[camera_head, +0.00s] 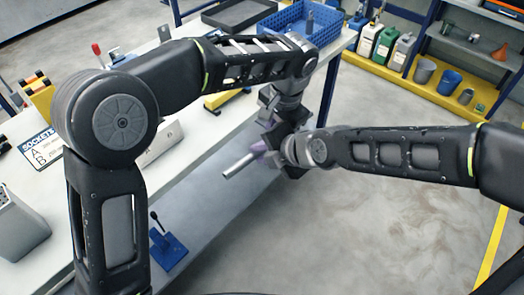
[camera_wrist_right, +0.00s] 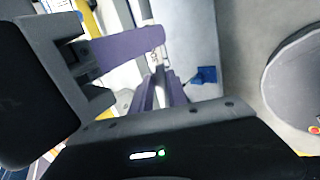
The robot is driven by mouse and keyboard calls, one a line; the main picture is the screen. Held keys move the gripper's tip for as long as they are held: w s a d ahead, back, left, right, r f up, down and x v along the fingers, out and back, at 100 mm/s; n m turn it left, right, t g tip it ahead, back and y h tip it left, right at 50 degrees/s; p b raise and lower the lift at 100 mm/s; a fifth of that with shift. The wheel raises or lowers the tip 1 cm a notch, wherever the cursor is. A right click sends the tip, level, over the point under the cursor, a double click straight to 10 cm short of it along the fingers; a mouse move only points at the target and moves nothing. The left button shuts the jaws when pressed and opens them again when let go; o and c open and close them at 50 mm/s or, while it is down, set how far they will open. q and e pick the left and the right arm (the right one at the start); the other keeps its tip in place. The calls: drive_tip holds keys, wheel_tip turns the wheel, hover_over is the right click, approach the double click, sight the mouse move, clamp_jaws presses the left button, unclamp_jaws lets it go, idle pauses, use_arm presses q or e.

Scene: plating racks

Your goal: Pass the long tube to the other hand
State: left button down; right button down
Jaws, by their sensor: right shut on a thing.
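The long tube (camera_head: 240,165) is silver-grey. In the head view its bare end sticks out down and to the left from my right gripper (camera_head: 261,148), which is shut on it. In the right wrist view a short piece of the tube (camera_wrist_right: 159,74) shows beyond the right gripper's purple fingers (camera_wrist_right: 163,92). My left gripper (camera_head: 275,122) is just above the right one in the head view. In the right wrist view the left gripper's purple finger (camera_wrist_right: 127,46) reaches across to the tube. Whether its jaws close on the tube is hidden.
A long white table (camera_head: 207,150) runs under my left arm, with a blue crate (camera_head: 318,30) and a grey tray (camera_head: 240,14) at its far end. A blue stand (camera_head: 167,250) sits on a lower shelf. A shelf of bottles (camera_head: 405,50) stands far right. The floor between is clear.

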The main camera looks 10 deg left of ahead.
idle(0.3)
use_arm(q)
drive_tip(key=c, duration=1.2)
unclamp_jaws()
wheel_tip(320, 180, up, 7)
drive_tip(key=shift+s+d+r, duration=0.2)
drive_tip(key=shift+s+d, duration=0.15)
drive_tip(key=shift+d, duration=0.1)
